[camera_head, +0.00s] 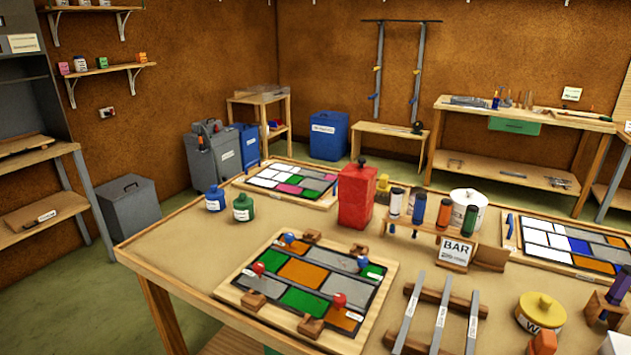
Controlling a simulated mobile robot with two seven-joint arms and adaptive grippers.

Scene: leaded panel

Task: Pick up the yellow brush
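I cannot make out a yellow brush for certain. A small yellow object (383,183) stands on the table just right of the red can, partly hidden behind it; I cannot tell whether it is a brush. A round container with a yellow lid (541,308) and a letter W stands at the table's right front. Neither of my grippers is in view.
The wooden worktable (185,250) holds a leaded panel (305,272) with clamps and knobs, a red can (357,197), a rack of tubes (430,215), metal bars on wooden rests (440,315), a white tub (467,205), and blue (215,200) and green bottles (243,208).

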